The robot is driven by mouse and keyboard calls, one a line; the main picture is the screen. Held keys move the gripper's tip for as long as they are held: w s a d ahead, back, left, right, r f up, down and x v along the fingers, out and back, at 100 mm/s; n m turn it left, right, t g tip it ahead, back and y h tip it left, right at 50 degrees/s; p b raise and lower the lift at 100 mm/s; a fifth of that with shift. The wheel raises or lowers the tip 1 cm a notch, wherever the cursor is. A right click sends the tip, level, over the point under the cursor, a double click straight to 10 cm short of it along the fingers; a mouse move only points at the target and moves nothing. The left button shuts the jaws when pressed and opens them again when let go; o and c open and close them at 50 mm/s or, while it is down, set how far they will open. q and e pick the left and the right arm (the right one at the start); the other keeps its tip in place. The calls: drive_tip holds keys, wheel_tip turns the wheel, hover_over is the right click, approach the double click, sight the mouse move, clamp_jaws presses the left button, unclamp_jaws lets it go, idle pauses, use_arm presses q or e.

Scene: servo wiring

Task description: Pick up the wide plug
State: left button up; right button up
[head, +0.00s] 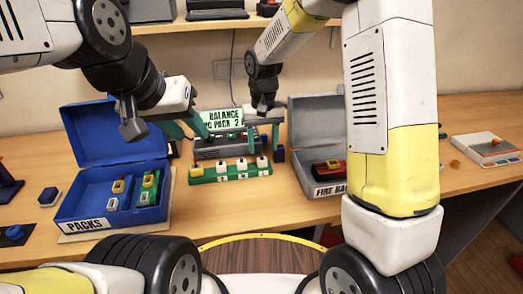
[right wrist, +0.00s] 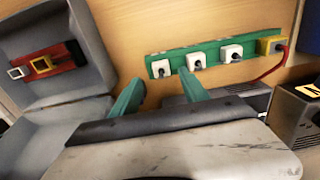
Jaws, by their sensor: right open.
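A green strip (head: 232,174) lies on the table below my grippers, with a row of plugs on it. Several are white plugs (head: 242,164); a yellow plug (head: 196,170) sits at its left end. In the right wrist view the yellow plug (right wrist: 272,45) is at the right end with a red cable, and the white plugs (right wrist: 232,53) are in line. I cannot tell which plug is the wide one. My right gripper (head: 263,140) is open and empty; its fingers (right wrist: 162,92) point towards the strip, apart from it. My left gripper (head: 184,128) appears open and empty, left of the strip.
A blue open box (head: 110,212) labelled PACKS holds plug-bearing packs at the left. A grey open box (head: 313,187) labelled FIRE holds a red pack at the right.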

sight(262, 159)
wheel_tip(262, 159, down, 5)
drive_tip(key=shift+a+r, duration=0.1)
drive_tip(key=shift+r, duration=0.1)
clamp_jaws()
